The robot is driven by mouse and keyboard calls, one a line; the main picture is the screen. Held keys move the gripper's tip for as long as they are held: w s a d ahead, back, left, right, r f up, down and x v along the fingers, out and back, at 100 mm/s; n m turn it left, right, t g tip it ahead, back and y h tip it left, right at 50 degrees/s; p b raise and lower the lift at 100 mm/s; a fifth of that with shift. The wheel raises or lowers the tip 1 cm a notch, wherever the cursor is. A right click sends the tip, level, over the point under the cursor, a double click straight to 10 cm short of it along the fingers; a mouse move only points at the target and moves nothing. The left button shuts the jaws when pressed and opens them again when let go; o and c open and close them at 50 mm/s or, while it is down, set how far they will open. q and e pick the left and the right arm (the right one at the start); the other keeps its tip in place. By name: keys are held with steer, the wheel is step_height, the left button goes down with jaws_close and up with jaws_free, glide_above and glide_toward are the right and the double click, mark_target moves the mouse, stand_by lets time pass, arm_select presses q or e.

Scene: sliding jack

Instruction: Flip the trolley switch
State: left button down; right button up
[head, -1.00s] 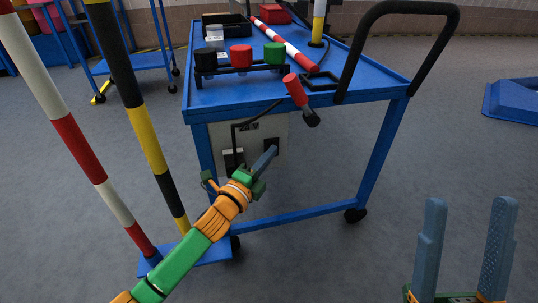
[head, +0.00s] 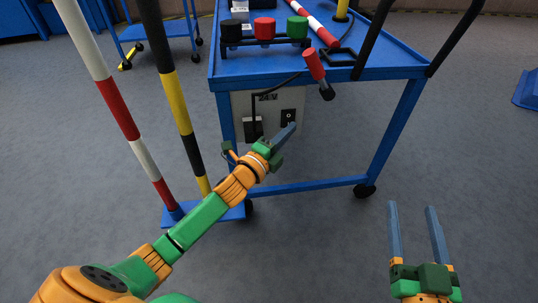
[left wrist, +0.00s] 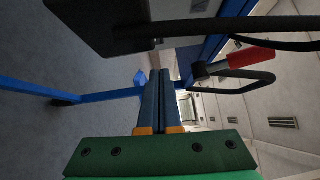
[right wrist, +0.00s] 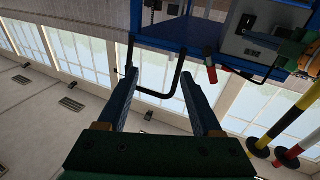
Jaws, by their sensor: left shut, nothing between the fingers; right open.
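The blue trolley (head: 330,73) stands ahead, with a pale panel (head: 240,104) marked "24 V" below its top. A small black switch (head: 289,116) is on the panel's right part, next to a black plug box (head: 253,127). My left gripper (head: 289,128) is shut and empty, its fingertips just below the switch in the picture; I cannot tell if they touch. Its closed fingers show in the left wrist view (left wrist: 160,78), where the switch face is not visible. My right gripper (head: 415,208) is open and empty, right of the trolley and well apart. The panel also shows in the right wrist view (right wrist: 240,45).
A red-ended handle (head: 314,65) hangs at the trolley's front edge, above right of the switch. Striped red-white (head: 120,105) and yellow-black (head: 177,100) poles stand left, near my left arm.

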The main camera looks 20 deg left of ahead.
arm_select(q)
steer(key=p+v, duration=0.3)
steer(key=v, duration=0.7)
steer(key=shift+r, duration=0.65)
arm_select(e)
steer(key=s+d+f+g+h, duration=0.1)
steer(key=s+d+f+g, duration=0.1)
steer(key=s+f+g, duration=0.3)
steer(key=s+d+f+m+g+h, duration=0.1)
steer(key=s+f+g, duration=0.5)
steer(key=f, duration=0.6)
steer(key=shift+s+d+f+g+h, duration=0.3)
steer(key=shift+d+g+h, duration=0.3)
steer(key=shift+d+g, duration=0.25)
